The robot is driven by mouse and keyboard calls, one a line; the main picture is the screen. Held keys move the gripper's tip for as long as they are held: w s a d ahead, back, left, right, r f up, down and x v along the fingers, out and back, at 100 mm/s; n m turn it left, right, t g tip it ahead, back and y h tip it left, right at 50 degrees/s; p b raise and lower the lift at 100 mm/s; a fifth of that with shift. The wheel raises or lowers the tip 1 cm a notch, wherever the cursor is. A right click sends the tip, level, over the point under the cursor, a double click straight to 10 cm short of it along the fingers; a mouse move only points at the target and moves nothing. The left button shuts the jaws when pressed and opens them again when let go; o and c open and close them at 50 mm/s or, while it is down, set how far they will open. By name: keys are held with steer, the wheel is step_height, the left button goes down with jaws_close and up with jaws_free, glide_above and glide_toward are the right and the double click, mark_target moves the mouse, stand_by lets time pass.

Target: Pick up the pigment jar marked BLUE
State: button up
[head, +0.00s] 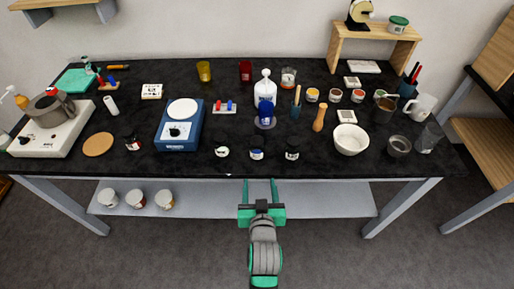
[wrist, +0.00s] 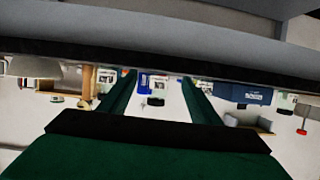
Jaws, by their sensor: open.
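Small dark-lidded jars stand along the front of the black worktop (head: 330,166). The middle one, a jar with a blue band (head: 257,155), looks like the BLUE pigment jar; its lettering is too small to read. A jar with a green mark (head: 222,151) stands to its left and a jar with a dark, pale-banded label (head: 292,152) to its right. My gripper (head: 260,184) is open and empty, in front of the table's front edge, roughly in line with the blue-banded jar and apart from it. In the wrist view, seemingly upside down, my fingers (wrist: 158,78) are spread with small items between them.
A blue scale (head: 180,132) stands left of the jars, a white bowl (head: 351,140) to the right. A blue oval item (head: 265,116) and a white bottle (head: 265,87) stand behind. The lower shelf (head: 235,204) holds several jars at its left.

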glide_toward(256, 137)
steer(key=shift+w+d+f+n+y, duration=0.15)
steer(key=shift+w+f+n+y, duration=0.2)
steer(key=shift+w+f, duration=0.55)
steer(key=shift+g, duration=0.3)
steer(key=x, duration=1)
steer(key=shift+w+f, duration=0.2)
steer(key=shift+w, duration=0.05)
steer(key=shift+c, duration=0.6)
steer(key=shift+d, duration=0.1)
steer(key=c, duration=1.1)
